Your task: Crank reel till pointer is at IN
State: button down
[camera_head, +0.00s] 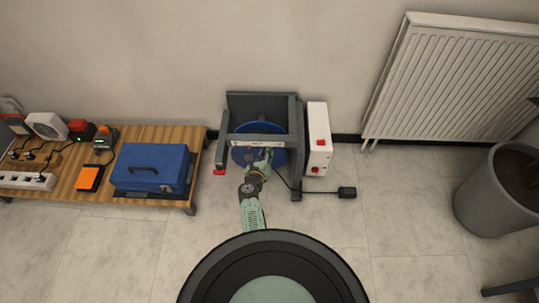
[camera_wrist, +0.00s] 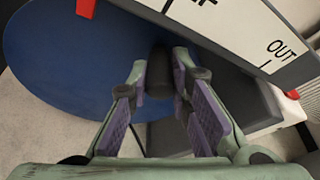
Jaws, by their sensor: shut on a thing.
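The reel is a blue disc (camera_head: 238,155) inside a dark grey frame (camera_head: 262,101) on the floor by the wall. It also shows in the wrist view (camera_wrist: 60,60). A white scale plate (camera_wrist: 240,25) crosses in front of it, with "OUT" at its right and a partly cut-off word ending in "F". No "IN" mark is readable, and I cannot tell where the pointer stands. My gripper (camera_head: 258,158) reaches the reel's front. In the wrist view its purple-padded fingers (camera_wrist: 160,85) are shut on the dark crank handle (camera_wrist: 158,70).
A wooden bench (camera_head: 128,135) bearing a blue toolbox (camera_head: 152,168) is left. A radiator (camera_head: 455,80) and grey pot (camera_head: 495,190) are right.

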jog(key=shift+w+a+r+n, duration=0.1)
jog(key=shift+a+r+n, duration=0.1)
jog(key=shift+a+n, duration=0.35)
jog(key=shift+h, duration=0.3)
jog(key=c, duration=1.4)
grip_release()
jog(key=shift+f, duration=0.1)
jog(key=shift+c, duration=0.2)
